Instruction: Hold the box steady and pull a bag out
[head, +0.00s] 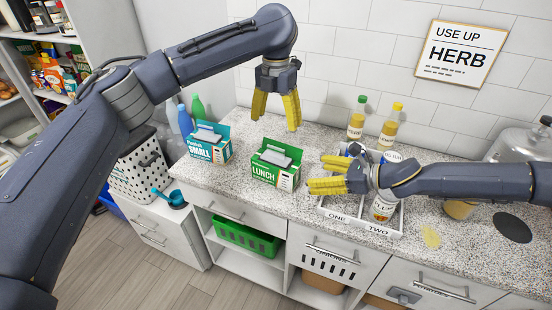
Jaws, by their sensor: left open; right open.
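A green box labelled LUNCH (277,167) stands upright on the speckled counter, with a grey bag showing in its open top. A teal box labelled SMALL (208,144) stands to its left, also with a bag in its top. My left gripper (275,112) is open and empty, pointing down above and behind the green box. My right gripper (322,174) is open, its yellow fingers pointing left, just right of the green box and over the divided tray's left edge. A gap seems to lie between its fingertips and the green box.
A white divided tray (345,219) holds a jar (383,206). Bottles (357,118) stand by the wall. A white perforated basket (141,172) and a blue scoop (176,198) are at the left. The counter in front of the green box is narrow.

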